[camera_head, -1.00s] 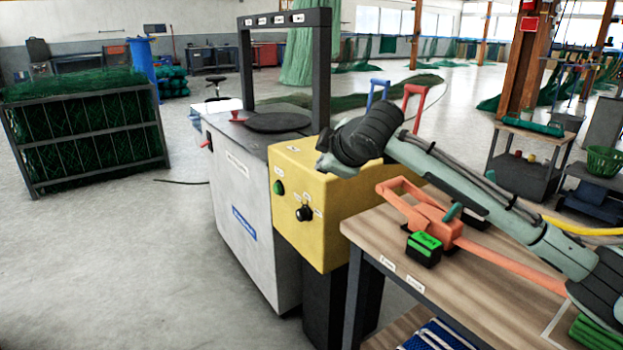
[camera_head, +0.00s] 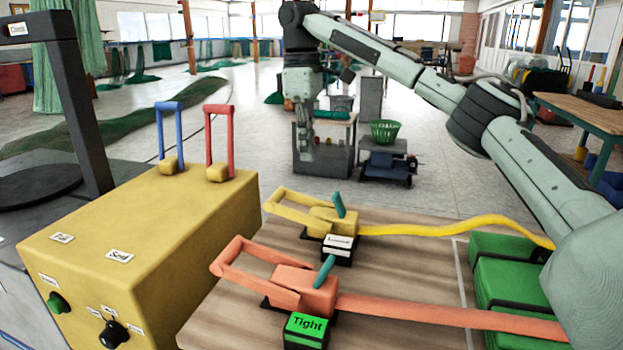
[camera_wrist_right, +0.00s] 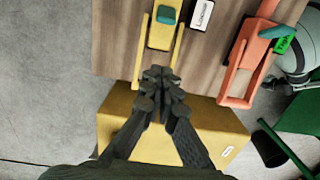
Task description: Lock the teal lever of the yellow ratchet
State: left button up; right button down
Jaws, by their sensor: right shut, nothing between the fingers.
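The yellow ratchet (camera_head: 333,221) lies on the wooden bench, its looped handle pointing left and a yellow strap running right. Its teal lever (camera_head: 339,204) stands up, tilted. A white sign, apparently reading "Loosened" (camera_head: 339,242), sits in front of it. In the right wrist view the yellow ratchet (camera_wrist_right: 161,36) and teal lever (camera_wrist_right: 166,15) show ahead of the fingers. My right gripper (camera_head: 307,157) hangs fingers down, shut and empty, in the air beyond the ratchet in the head view. In the wrist view its fingertips (camera_wrist_right: 160,80) appear beside the handle's open end; height is unclear.
An orange ratchet (camera_head: 303,288) with its own teal lever (camera_head: 324,271) and a green "Tight" sign (camera_head: 306,330) lies nearer on the bench (camera_head: 420,277). A yellow machine box (camera_head: 150,255) with blue and red handles stands left. Green bundles (camera_head: 508,272) lie right.

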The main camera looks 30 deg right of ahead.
aim_at(339, 205)
pick_arm(q)
jog(key=shift+w, duration=0.2)
pick_arm(e)
jog(key=shift+w, duration=0.1)
jog(key=f, duration=1)
jog(key=shift+s+d+f, duration=0.1)
jog(key=shift+s+f, duration=0.15)
jog(key=shift+f, duration=0.05)
jog(key=shift+s+d+r, duration=0.9)
jog(key=shift+d, duration=0.05)
jog(key=shift+s+d+r, duration=0.1)
jog(key=shift+s+r, duration=0.05)
jog(key=shift+s, duration=0.15)
jog(key=shift+s+d, duration=0.15)
